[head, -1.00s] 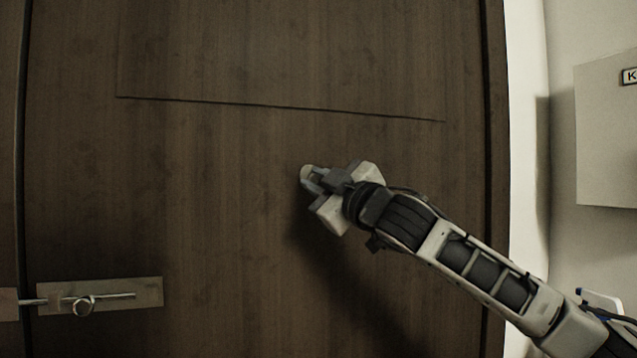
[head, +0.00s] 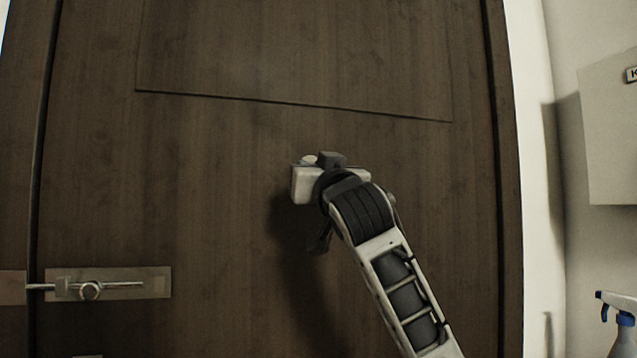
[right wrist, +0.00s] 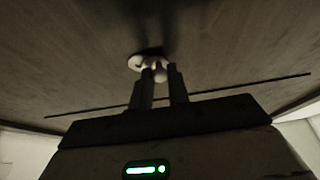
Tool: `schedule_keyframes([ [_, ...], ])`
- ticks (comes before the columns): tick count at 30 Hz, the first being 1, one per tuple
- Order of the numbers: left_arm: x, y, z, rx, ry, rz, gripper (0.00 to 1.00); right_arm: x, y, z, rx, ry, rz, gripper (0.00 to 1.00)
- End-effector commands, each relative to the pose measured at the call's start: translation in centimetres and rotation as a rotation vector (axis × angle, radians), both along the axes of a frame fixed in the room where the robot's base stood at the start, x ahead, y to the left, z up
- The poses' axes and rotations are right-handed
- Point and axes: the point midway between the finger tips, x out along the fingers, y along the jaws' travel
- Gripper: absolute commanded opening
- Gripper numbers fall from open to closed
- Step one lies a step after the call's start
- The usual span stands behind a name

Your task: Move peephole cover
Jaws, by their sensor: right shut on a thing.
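The peephole cover (right wrist: 136,62) is a small pale rounded piece on the dark wooden door (head: 220,200). In the right wrist view it sits at the fingertips of my right gripper (right wrist: 157,72), whose two dark fingers are close together and shut on it. In the head view a small pale bit of the cover (head: 309,159) shows just past the gripper (head: 318,164), and the gripper body hides the rest. I cannot see the peephole itself. My left gripper is not in view.
A metal slide bolt (head: 108,283) is on the door's lower left. A pale wall box (head: 610,135) and a spray bottle (head: 618,318) with a blue-and-white head are at the right. The door around the gripper is clear.

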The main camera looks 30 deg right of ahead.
Motion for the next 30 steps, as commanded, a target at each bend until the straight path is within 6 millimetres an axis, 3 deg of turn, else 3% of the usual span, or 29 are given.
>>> schedule_keyframes([
  [15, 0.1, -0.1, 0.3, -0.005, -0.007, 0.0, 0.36, 0.3, 1.1, 1.3, 0.409, -0.095, 0.003, 0.0],
  [30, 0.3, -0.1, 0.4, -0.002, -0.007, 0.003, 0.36, 0.2, 1.2, 1.9, 0.539, -0.134, 0.0, 0.0],
])
